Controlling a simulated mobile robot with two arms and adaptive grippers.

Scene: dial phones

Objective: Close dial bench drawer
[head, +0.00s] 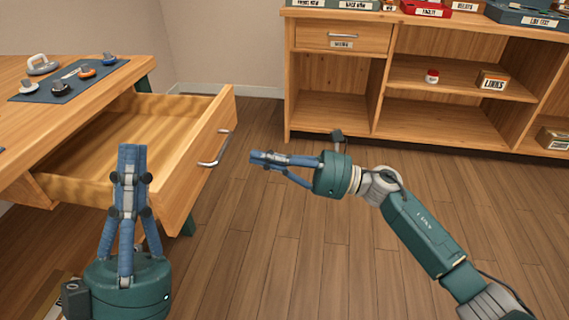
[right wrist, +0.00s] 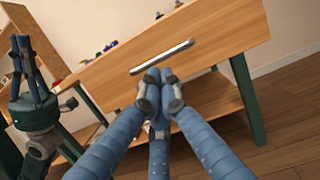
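The dial bench (head: 60,90) stands at the left in the head view, with its wooden drawer (head: 190,175) pulled well out. The drawer looks empty, though my left gripper hides part of it. Its front carries a silver bar handle (head: 216,150), also seen in the right wrist view (right wrist: 162,57). My right gripper (head: 253,157) is shut and empty, pointing at the drawer front, with a small gap right of the handle. In the right wrist view its fingertips (right wrist: 155,78) meet just below the handle. My left gripper (head: 132,150) is shut and empty, pointing up in front of the drawer.
A dark mat (head: 70,80) with several small dial parts lies on the bench top. A wooden shelf unit (head: 340,65) with boxes and its own closed drawer stands at the back right. The wooden floor (head: 270,240) between is clear.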

